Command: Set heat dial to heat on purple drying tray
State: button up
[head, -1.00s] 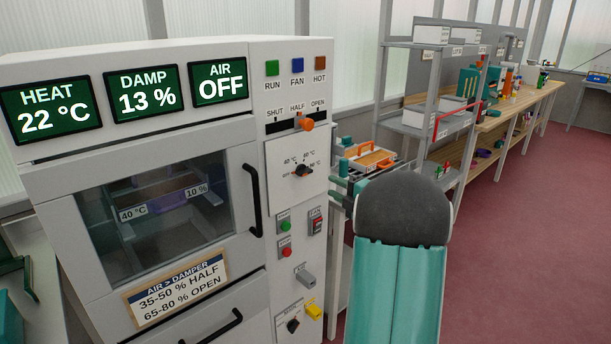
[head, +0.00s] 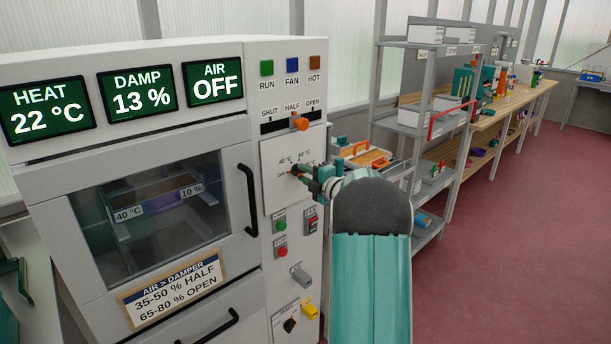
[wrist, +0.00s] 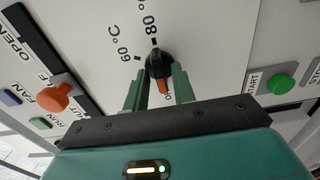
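The heat dial (wrist: 160,63) is a black knob with an orange mark, on the dryer's white panel. In the wrist view the mark points down toward a partly hidden label, away from the 60 °C and 80 °C labels. My gripper (wrist: 160,76) has one green finger on each side of the knob, with slight gaps showing; contact is unclear. In the head view my gripper (head: 304,172) covers most of the dial. The purple drying tray (head: 160,203) is behind the dryer window, with tags reading 40 °C and 10 %. The heat display (head: 48,110) reads 22 °C.
The orange damper lever (head: 300,123) is above the dial, near HALF. The green start button (head: 281,226) and red button (head: 281,251) are below it. The door handle (head: 248,200) is left of the panel. Shelves (head: 420,130) stand right; the red floor is clear.

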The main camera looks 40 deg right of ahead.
grip_shut()
jog(key=shift+m, duration=0.4)
jog(key=m, duration=1.1)
dwell(0.4)
jog(key=shift+o, duration=1.3)
grip_release()
jog(key=shift+s, duration=0.15)
